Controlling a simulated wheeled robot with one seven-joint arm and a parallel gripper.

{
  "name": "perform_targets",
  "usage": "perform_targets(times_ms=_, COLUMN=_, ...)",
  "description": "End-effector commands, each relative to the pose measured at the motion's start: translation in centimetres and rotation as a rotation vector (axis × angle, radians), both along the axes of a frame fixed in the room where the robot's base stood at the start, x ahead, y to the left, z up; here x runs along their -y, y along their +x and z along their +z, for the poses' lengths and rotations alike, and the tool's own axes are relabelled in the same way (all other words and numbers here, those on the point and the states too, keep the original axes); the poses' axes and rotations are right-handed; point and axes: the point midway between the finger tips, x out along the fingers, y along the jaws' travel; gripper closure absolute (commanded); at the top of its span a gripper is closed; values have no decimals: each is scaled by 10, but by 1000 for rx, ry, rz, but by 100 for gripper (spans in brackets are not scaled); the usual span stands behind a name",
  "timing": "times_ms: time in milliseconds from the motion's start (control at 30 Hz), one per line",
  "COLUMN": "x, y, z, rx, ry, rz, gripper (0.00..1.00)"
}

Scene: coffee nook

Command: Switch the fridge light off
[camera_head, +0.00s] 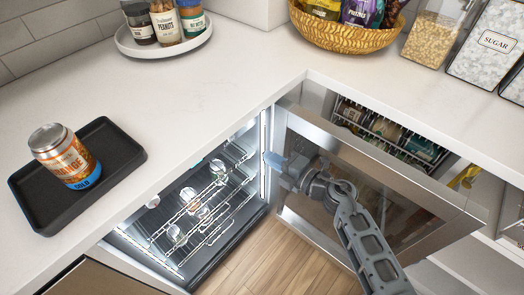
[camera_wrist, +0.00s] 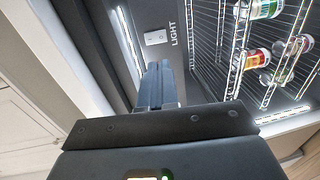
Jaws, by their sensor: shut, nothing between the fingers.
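The fridge (camera_head: 190,215) stands open under the counter, and its inside is brightly lit. In the wrist view a small white rocker switch (camera_wrist: 155,37) sits on the dark inner panel beside the word LIGHT. Lit strips (camera_wrist: 285,115) glow along the fridge interior. My gripper (camera_head: 270,159) is at the opening, near the fridge's right side and the open door. In the wrist view my gripper (camera_wrist: 159,66) is shut and empty, its fingertips just below the switch in the picture. A gap seems to remain between them, but its depth is hard to judge.
The open glass fridge door (camera_head: 375,190) stands right of the opening, behind my arm. Wire racks (camera_head: 200,210) hold several cans and jars. A black tray (camera_head: 125,158) with an orange can (camera_head: 65,155) lies on the counter. Wooden floor shows below.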

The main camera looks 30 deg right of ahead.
Motion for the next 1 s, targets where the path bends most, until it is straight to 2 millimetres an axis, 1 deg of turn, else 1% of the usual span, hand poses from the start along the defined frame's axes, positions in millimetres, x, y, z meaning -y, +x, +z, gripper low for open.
perform_targets(times_ms=300, x=-19, y=59, z=-9, rx=1, ry=-1, rz=2, gripper=100)
perform_targets(times_ms=533, x=-31, y=96, z=-15, rx=2, ry=-1, rz=1, gripper=100)
perform_targets(times_ms=700, x=-37, y=112, z=-17, rx=0, ry=0, rz=0, gripper=100)
perform_targets(times_ms=833, x=-38, y=117, z=-17, rx=0, ry=0, rz=0, gripper=100)
perform_targets(times_ms=1000, x=-39, y=118, z=-17, rx=0, ry=0, rz=0, gripper=100)
